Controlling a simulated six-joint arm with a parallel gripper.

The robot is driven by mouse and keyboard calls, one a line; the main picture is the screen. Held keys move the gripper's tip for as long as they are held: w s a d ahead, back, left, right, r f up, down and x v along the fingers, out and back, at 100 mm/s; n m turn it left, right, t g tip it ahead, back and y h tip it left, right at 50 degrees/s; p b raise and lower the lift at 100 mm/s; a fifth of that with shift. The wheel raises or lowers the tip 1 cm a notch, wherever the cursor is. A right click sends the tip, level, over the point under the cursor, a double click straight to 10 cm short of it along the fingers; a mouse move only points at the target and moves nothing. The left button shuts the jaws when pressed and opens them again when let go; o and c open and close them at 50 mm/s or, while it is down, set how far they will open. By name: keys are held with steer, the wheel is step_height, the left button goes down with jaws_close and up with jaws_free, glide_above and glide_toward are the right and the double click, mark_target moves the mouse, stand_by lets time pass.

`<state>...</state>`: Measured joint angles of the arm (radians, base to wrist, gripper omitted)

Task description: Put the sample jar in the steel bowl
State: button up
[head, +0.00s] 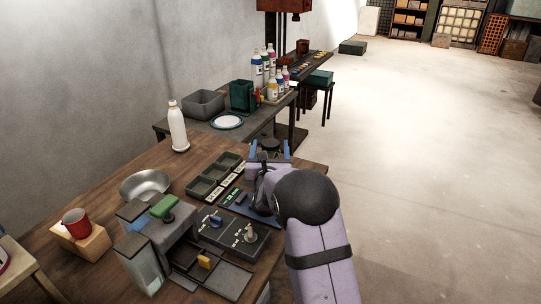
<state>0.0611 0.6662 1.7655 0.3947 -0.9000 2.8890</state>
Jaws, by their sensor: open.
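The steel bowl (146,183) is a shiny, shallow round bowl. It stands on the left part of the wooden bench, and no jar shows in it. My gripper (268,149) is open over the bench's right edge, well to the right of the bowl. Its two blue fingers stand apart. A dark round shape (270,144) shows between them; I cannot tell whether it is the sample jar's lid or part of the gripper. No other sample jar is clearly in view. My arm hides the bench just below the gripper.
A white bottle (177,128) stands behind the bowl. Dark trays (207,187) lie between bowl and gripper. A control panel (228,238) and a grey machine with a green top (163,207) stand in front. A red cup (75,221) sits on a wooden block at left.

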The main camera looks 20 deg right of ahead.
mark_target(271, 139)
steer(key=shift+p+x, duration=0.65)
steer(key=shift+x, duration=2.25)
steer(key=shift+c, duration=0.7)
steer(key=c, duration=1.1)
steer(key=shift+r, duration=0.2)
step_height(271, 139, up, 18)
steer(key=shift+f, duration=0.1)
